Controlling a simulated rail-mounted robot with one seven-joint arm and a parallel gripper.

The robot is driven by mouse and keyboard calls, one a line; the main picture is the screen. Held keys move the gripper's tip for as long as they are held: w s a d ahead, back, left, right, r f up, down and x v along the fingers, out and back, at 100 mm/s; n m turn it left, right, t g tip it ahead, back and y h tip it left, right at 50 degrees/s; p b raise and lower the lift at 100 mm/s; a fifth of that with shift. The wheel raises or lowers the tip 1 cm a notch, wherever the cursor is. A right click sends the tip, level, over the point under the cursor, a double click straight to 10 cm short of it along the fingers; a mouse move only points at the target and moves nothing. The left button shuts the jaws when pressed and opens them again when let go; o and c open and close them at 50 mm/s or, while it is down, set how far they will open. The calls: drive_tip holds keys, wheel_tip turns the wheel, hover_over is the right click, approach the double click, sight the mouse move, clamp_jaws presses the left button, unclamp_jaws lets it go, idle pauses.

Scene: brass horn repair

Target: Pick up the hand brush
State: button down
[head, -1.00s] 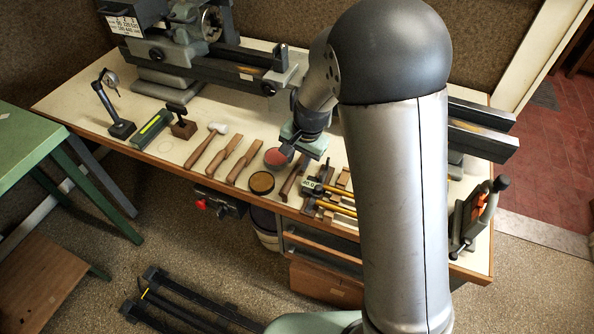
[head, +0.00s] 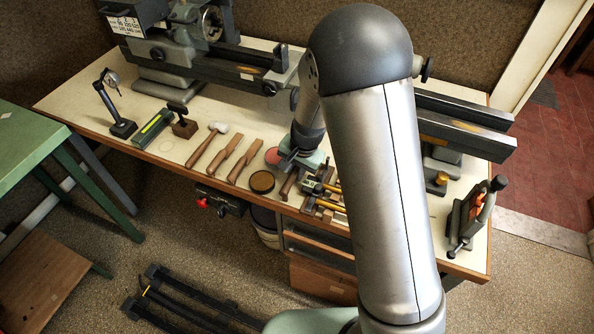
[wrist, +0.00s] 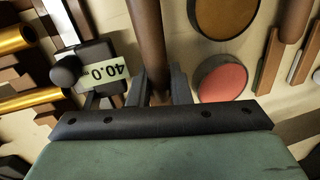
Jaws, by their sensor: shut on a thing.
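The hand brush, as far as I can tell, is the long brown wooden piece (wrist: 149,40) that runs from the top of the wrist view down between my fingers. In the head view its brown end (head: 289,185) shows near the bench's front edge, below my gripper (head: 297,162). In the wrist view my gripper (wrist: 158,88) has one finger on each side of the brown wood and is shut on it. The brush's far end is hidden under my gripper. I see no gap below the brush, so I cannot tell whether it is lifted.
A red round pad (wrist: 221,80) and an ochre round tin (wrist: 228,16) lie close by. On the other side are a dark block labelled 40.0 (wrist: 98,72) and brass rods (wrist: 16,39). A mallet (head: 207,146) and wooden tools lie left on the bench (head: 75,100); a lathe stands behind.

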drive_tip(key=shift+r, duration=0.1)
drive_tip(key=shift+r, duration=0.25)
wheel_tip(320, 180, up, 2)
drive_tip(key=shift+r+b, duration=0.1)
drive_tip(key=shift+b, duration=0.5)
drive_tip(key=s+d+r+b, duration=0.1)
drive_tip(key=s+d+r, duration=0.1)
drive_tip(key=s+r, duration=0.8)
drive_tip(key=s, duration=0.4)
drive_tip(key=shift+d+b, duration=0.2)
drive_tip(key=shift+b, duration=0.2)
